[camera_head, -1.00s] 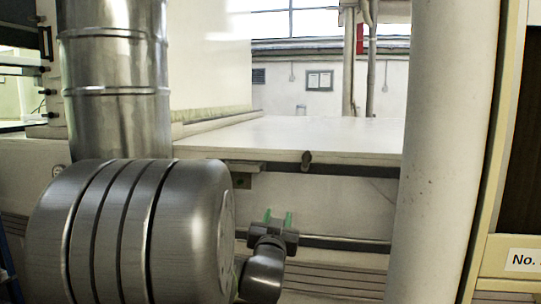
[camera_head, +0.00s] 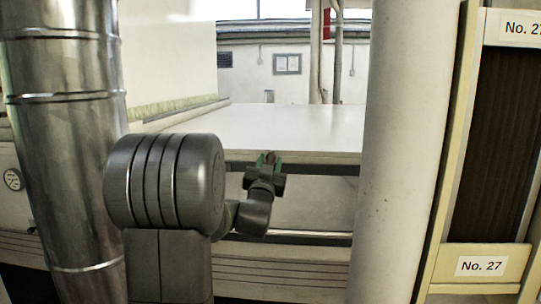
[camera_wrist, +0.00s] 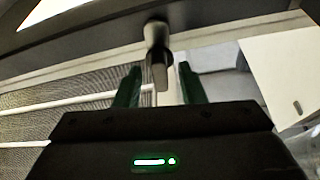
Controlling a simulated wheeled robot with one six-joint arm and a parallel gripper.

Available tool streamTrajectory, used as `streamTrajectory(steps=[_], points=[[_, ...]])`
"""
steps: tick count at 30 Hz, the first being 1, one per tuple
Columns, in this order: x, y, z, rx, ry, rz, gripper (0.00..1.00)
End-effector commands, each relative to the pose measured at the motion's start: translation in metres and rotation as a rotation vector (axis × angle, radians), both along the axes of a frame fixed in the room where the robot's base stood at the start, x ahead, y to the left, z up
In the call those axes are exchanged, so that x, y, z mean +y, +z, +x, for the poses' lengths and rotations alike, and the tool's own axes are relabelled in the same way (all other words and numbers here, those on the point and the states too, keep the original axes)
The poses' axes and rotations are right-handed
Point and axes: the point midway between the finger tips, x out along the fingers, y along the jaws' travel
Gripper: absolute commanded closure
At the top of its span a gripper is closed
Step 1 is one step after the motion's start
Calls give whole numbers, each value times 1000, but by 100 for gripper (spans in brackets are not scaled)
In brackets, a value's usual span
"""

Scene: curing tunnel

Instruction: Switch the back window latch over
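The latch (camera_wrist: 157,52) is a small grey handle on a dark bar, hanging down in the middle of the wrist view. In the head view the latch (camera_head: 269,157) is a small dark knob at the front edge of a wide white panel. My gripper (camera_wrist: 160,67) is open, with one green finger on each side of the handle's lower end. A gap shows on both sides in the wrist view; I cannot tell whether either finger touches it. In the head view my gripper (camera_head: 265,164) is right at the panel edge and partly covers the latch.
A shiny metal duct (camera_head: 65,140) stands at the left. A thick pale column (camera_head: 405,150) stands right of the latch. A cabinet marked No. 27 (camera_head: 482,266) is at the far right. The white panel top (camera_head: 270,125) is clear.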

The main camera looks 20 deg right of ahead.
Motion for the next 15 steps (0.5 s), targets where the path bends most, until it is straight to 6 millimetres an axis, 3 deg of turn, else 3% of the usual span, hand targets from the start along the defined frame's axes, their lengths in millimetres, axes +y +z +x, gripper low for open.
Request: streamTrajectory(steps=[6, 15], points=[[-9, 7, 13, 0, 0, 0, 64], [-10, 7, 14, 0, 0, 0, 66]])
